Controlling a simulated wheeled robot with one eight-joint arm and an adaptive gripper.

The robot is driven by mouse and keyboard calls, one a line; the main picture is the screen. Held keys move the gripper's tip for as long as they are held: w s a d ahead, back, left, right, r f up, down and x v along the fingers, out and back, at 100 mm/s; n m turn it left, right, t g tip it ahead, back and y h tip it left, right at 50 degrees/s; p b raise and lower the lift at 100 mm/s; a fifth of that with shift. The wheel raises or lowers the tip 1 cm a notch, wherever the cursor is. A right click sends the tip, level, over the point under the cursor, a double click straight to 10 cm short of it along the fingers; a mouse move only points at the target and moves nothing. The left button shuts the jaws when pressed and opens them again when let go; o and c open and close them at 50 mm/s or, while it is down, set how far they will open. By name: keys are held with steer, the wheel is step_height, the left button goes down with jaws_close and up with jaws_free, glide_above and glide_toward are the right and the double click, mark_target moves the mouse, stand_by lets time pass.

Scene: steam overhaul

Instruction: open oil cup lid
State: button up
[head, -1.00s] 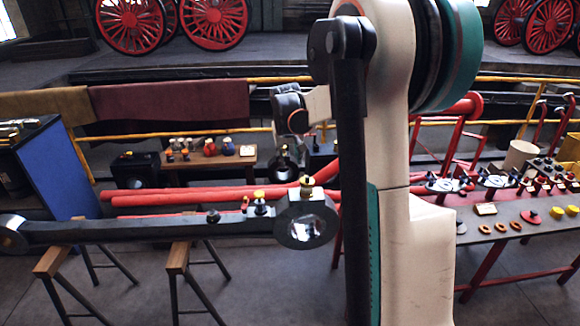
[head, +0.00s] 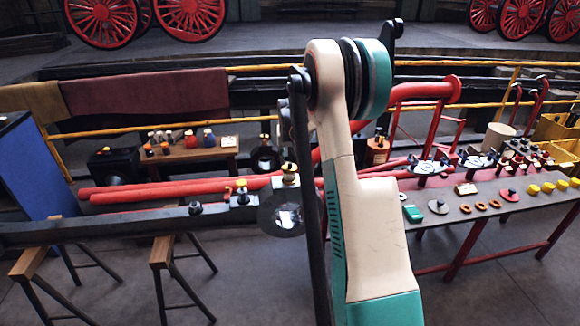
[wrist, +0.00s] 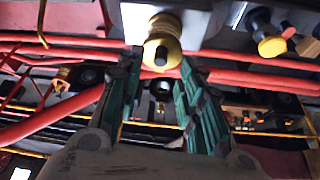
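A brass-yellow oil cup (head: 290,172) stands on the round end of a long dark rod (head: 120,226). In the wrist view the brass oil cup (wrist: 161,48) is at the top middle, with a dark round spot on its face. I cannot tell the lid's position from these frames. My gripper (wrist: 160,62) is open, its two green-and-black fingers on either side of the cup's line. No clear contact shows, and the space between the fingers holds nothing gripped. In the head view my arm hides the gripper.
A grey table with several parts (head: 470,222) stands at right. Wooden-topped trestles (head: 168,252) support the rod.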

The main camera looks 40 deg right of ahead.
mark_target(290, 164)
steer(key=shift+b+x, duration=0.5)
steer(key=shift+x, duration=1.5)
steer(key=shift+c, duration=0.4)
jaws_close()
